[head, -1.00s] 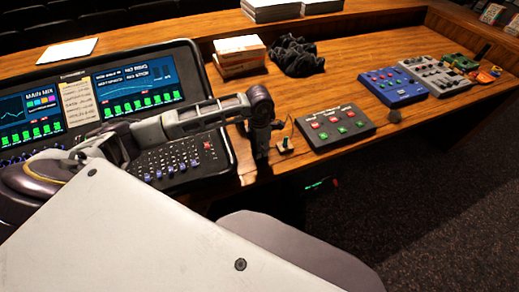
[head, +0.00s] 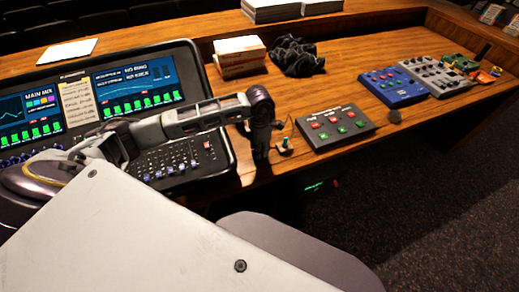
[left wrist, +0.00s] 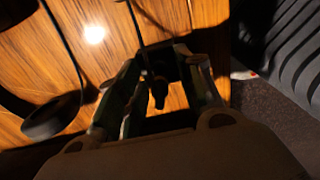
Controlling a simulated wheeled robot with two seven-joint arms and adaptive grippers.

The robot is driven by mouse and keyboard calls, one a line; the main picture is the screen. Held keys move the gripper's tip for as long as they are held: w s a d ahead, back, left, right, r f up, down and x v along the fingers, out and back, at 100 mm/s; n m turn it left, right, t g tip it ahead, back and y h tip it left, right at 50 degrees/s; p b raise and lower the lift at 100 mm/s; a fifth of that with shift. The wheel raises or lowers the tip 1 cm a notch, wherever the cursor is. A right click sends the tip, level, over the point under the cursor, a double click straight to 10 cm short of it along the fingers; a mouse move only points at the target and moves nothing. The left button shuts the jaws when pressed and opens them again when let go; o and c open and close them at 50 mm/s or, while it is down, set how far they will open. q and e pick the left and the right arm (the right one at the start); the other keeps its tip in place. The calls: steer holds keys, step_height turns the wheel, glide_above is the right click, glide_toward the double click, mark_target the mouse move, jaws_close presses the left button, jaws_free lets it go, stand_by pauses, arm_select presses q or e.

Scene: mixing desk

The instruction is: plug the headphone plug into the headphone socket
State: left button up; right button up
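My left gripper (head: 262,158) points down at the front edge of the desk, just right of the mixing console. In the left wrist view the two fingers of my left gripper (left wrist: 157,75) stand apart. A dark plug-like piece (left wrist: 158,92) on a thin black cable (left wrist: 138,22) shows between them; I see no clear contact with either finger. A small pale block with a teal top (head: 284,147) stands just right of the gripper; I cannot tell whether it is the plug or part of it. The headphone socket cannot be made out. My right gripper is not in view.
The mixing console (head: 222,122) lies left of the gripper. A grey button box (head: 336,128), a blue box (head: 392,88) and a grey mixer (head: 437,77) stand to the right. White boxes (head: 240,57) and a black heap (head: 297,57) lie behind. A round black piece (left wrist: 50,120) lies on the wood.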

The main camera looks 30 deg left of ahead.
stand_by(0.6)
arm_select(q)
jaws_close()
steer(key=shift+r+p, duration=0.35)
steer(key=shift+r, duration=0.7)
steer(key=shift+r+p, duration=0.85)
steer(key=shift+r, duration=1.1)
stand_by(0.3)
